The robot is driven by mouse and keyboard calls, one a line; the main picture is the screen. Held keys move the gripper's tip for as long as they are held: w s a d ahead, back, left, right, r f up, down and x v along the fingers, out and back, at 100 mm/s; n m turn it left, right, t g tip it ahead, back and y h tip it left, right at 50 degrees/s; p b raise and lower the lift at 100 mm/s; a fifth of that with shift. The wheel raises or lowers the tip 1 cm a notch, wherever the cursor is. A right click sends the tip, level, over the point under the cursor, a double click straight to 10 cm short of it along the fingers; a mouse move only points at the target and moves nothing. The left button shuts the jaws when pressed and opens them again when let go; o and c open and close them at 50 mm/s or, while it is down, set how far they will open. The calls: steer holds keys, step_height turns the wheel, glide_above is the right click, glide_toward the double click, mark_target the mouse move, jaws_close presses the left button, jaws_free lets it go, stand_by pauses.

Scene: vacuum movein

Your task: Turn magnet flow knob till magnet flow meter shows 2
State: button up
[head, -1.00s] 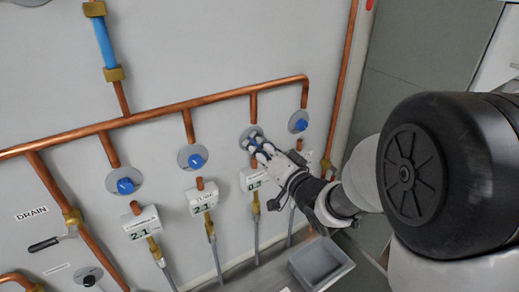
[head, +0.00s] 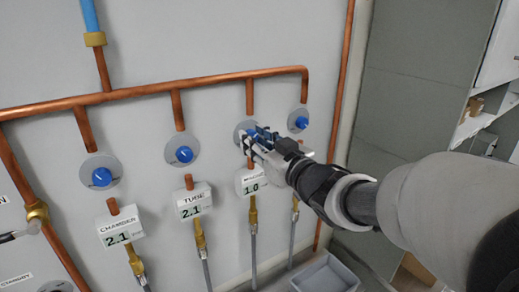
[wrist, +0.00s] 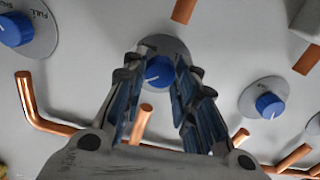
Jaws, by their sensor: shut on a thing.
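The magnet flow knob is a blue dial (wrist: 159,71) with a white pointer line on a grey round plate (wrist: 165,43). My gripper (wrist: 160,77) has one finger on each side of the knob and is shut on it. In the head view my gripper (head: 256,140) hides most of this knob, the third from the left. The meter (head: 251,184) under it is a white box that reads 1.0. Its label is partly hidden and too small to read surely.
To the left are the tube knob (head: 184,154) and the chamber knob (head: 102,177), with meters both at 2.1. Another blue knob (head: 301,122) is close on the right. Copper pipes (head: 150,90) run along the wall. A grey tray (head: 325,277) sits below.

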steer(key=n+b, duration=1.3)
steer(key=n, duration=0.5)
steer(key=shift+n+b, duration=0.3)
steer(key=shift+n, duration=0.4)
steer(key=o, duration=1.1)
